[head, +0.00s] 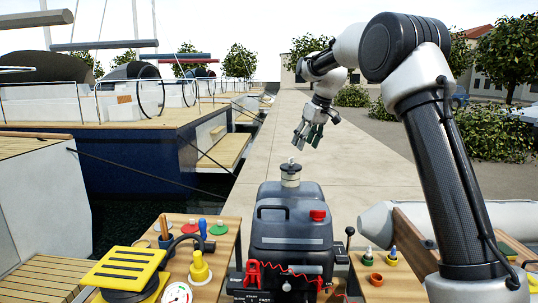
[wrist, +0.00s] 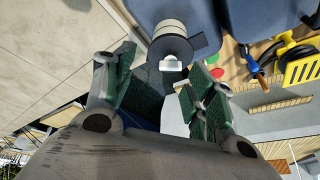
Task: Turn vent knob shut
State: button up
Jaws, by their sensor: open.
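In the wrist view the white knob (wrist: 171,63) shows just beyond and between my fingertips. A red cap (head: 318,215) sits lower on the tank's right. My gripper (head: 309,137) is open and empty, above and slightly right of the knob, apart from it. Its green-padded fingers (wrist: 163,82) are spread in the wrist view.
A wooden tabletop (head: 230,240) at left holds a yellow pump (head: 127,268), a gauge (head: 177,293) and small coloured parts. A red coiled cord (head: 290,270) and a black lever (head: 349,235) are in front and right of the tank.

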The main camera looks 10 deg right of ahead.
aim_at(292, 163)
jog(key=a+f+n, duration=0.1)
jog(key=f, duration=0.1)
jog(key=w+a+f+n, duration=0.1)
jog(key=a+f, duration=0.1)
jog(key=w+a+f+n, duration=0.1)
jog(key=f, duration=0.1)
jog(key=shift+w+a+y, duration=0.1)
jog(key=shift+a+y, duration=0.05)
jog(key=shift+y, duration=0.25)
jog(key=c, duration=1)
